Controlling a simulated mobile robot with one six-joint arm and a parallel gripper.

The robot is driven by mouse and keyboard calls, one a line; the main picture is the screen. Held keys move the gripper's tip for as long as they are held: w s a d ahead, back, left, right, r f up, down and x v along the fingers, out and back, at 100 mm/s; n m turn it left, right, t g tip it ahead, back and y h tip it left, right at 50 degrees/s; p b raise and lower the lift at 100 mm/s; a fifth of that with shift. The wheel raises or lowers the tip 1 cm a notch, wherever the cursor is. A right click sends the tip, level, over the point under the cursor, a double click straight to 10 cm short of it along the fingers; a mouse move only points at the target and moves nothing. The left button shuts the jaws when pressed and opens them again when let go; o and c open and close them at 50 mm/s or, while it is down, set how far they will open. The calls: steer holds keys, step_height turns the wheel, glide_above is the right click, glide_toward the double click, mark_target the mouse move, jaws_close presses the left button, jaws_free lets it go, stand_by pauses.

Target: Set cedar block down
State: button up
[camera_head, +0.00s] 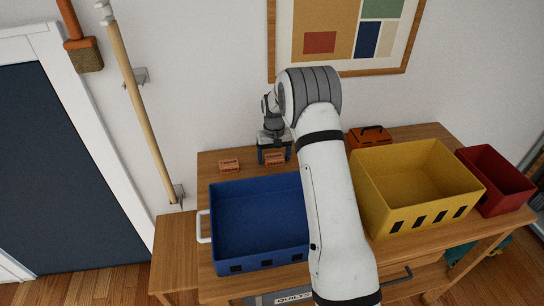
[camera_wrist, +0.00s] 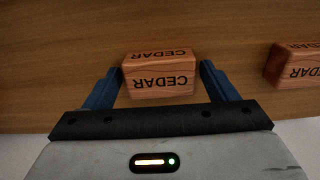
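A reddish-brown block marked CEDAR (camera_wrist: 158,78) sits on the wooden desk between my gripper's fingers. My gripper (camera_wrist: 160,80) is open around it, with a small gap visible at the right finger and a narrower one at the left. In the head view the same block (camera_head: 275,160) shows under my gripper (camera_head: 274,155), at the back of the desk. A second cedar block (camera_head: 229,166) lies on the desk to its left; it appears at the right edge of the wrist view (camera_wrist: 296,66). Whether the block's underside fully touches the desk is hard to tell.
A blue bin (camera_head: 260,190) stands just in front of the blocks. A yellow bin (camera_head: 415,165) and a red bin (camera_head: 497,180) stand to the right. An orange case with a black handle (camera_head: 370,137) is at the back. A wall is close behind the desk (camera_head: 325,148).

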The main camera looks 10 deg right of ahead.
mark_target(274, 156)
steer(key=shift+o, duration=0.5)
steer(key=shift+r, duration=0.45)
steer(key=s+r, duration=0.3)
steer(key=r, duration=0.6)
steer(key=s+r, duration=0.4)
steer(key=r, duration=0.5)
steer(key=s+a+r+t, duration=0.1)
steer(key=s+r+t, duration=0.1)
steer(key=s, duration=3)
steer(key=shift+a+t, duration=0.15)
steer(key=shift+t, duration=0.15)
steer(key=shift+r, duration=0.1)
steer(key=shift+c, duration=0.4)
